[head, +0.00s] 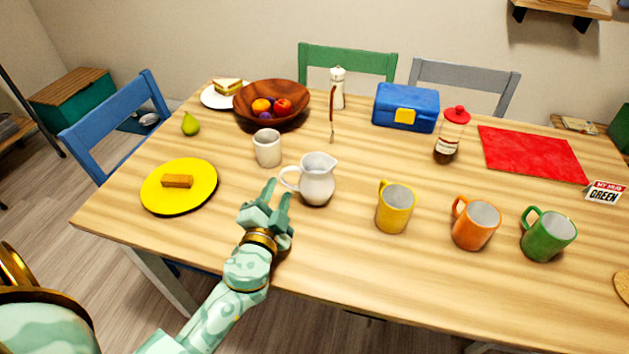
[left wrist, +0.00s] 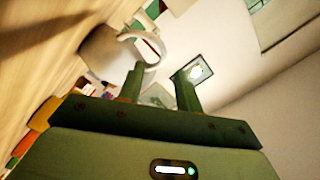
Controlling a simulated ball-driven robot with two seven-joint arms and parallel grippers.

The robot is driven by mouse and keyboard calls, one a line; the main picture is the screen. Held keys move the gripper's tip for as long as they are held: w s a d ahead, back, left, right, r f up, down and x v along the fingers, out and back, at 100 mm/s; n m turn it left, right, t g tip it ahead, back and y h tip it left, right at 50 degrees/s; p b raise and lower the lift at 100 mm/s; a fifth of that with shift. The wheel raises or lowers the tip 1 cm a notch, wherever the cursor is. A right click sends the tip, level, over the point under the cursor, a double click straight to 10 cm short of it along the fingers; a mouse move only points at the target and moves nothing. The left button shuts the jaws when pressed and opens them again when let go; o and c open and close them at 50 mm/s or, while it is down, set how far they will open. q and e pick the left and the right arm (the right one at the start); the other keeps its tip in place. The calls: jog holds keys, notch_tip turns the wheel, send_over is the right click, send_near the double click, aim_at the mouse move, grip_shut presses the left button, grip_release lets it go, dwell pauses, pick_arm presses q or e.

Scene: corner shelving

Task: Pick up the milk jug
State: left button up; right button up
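The white milk jug (head: 318,181) stands upright on the wooden table near its front middle, with its handle towards the left. My left gripper (head: 278,192) is just left of the jug, near the handle, with its two fingers apart. In the left wrist view the jug (left wrist: 104,54) is at the upper left, and its handle loop shows by the tip of the left finger. The left gripper (left wrist: 162,80) is open there, with nothing clearly between its fingers. I cannot tell whether a finger touches the handle. My right gripper is not in view.
A white cup (head: 267,148) stands behind and left of the jug. A yellow mug (head: 394,208), an orange mug (head: 474,225) and a green mug (head: 546,235) stand to the right. A yellow plate (head: 201,199) is at left. A wooden bowl (head: 290,92) is behind.

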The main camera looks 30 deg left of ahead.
pick_arm(q)
jog(key=x, duration=0.9)
jog(key=shift+a+p, duration=0.25)
jog(key=shift+p, duration=0.1)
jog(key=shift+r, duration=0.1)
grip_shut()
